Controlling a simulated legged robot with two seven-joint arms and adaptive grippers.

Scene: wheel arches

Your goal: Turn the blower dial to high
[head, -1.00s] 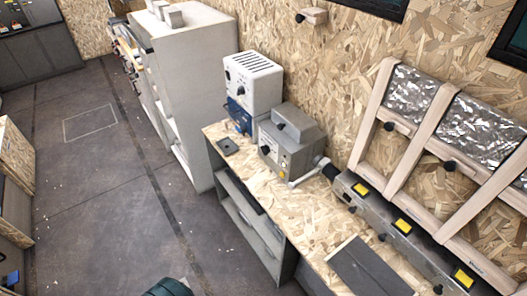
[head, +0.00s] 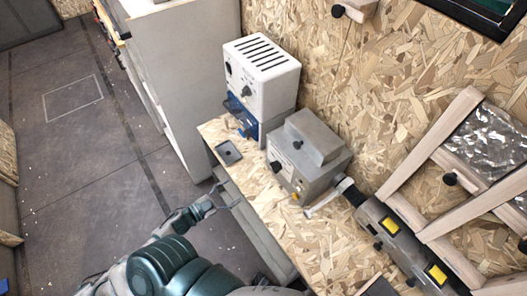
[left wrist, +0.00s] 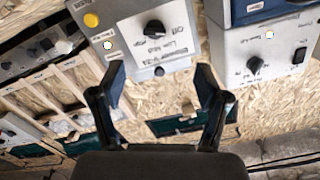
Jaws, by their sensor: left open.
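The grey metal box (head: 308,155) on the bench has a black dial on its front. In the left wrist view the box is upside down, and its dial (left wrist: 154,29) sits near the top centre with Off, Low and Med marks. A label beside the dial is hard to read but may name the blower. My left gripper (head: 222,195) is open and empty, in front of the bench edge and short of the box. In the left wrist view its open fingers (left wrist: 160,72) point toward the box, apart from the dial. My right gripper is not in view.
A white vented box (head: 262,75) with its own knob (left wrist: 255,63) stands beside the grey box, on a blue unit (head: 240,115). A small dark tray (head: 229,152) lies near the bench edge. Floor left is clear.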

